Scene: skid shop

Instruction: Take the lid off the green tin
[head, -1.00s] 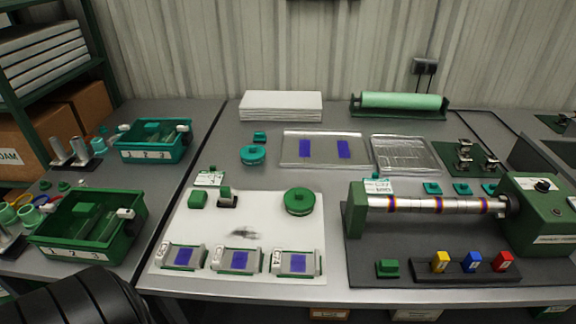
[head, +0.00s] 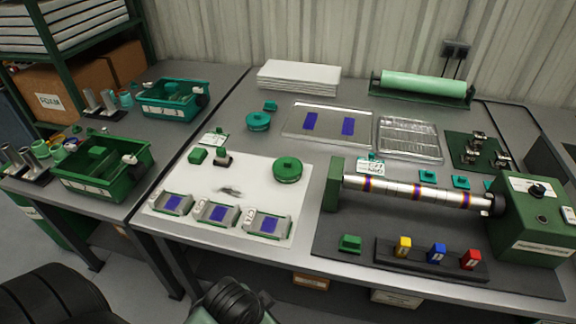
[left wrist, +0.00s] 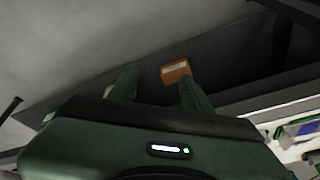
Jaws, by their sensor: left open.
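The green tin (head: 288,171) is round and has its lid on, with a small knob on top. It stands at the back right of the white mat (head: 262,161) on the middle table. In the left wrist view my left gripper (left wrist: 159,92) is open, with nothing between its fingers. It is low beside the table's front edge, well apart from the tin. The tin is not seen in that view. Part of my arm shows at the bottom of the head view. My right gripper is not in view.
A similar teal tin (head: 258,121) stands behind the mat. Several grey fixtures (head: 216,213) line the mat's front edge. A box (left wrist: 175,71) lies below.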

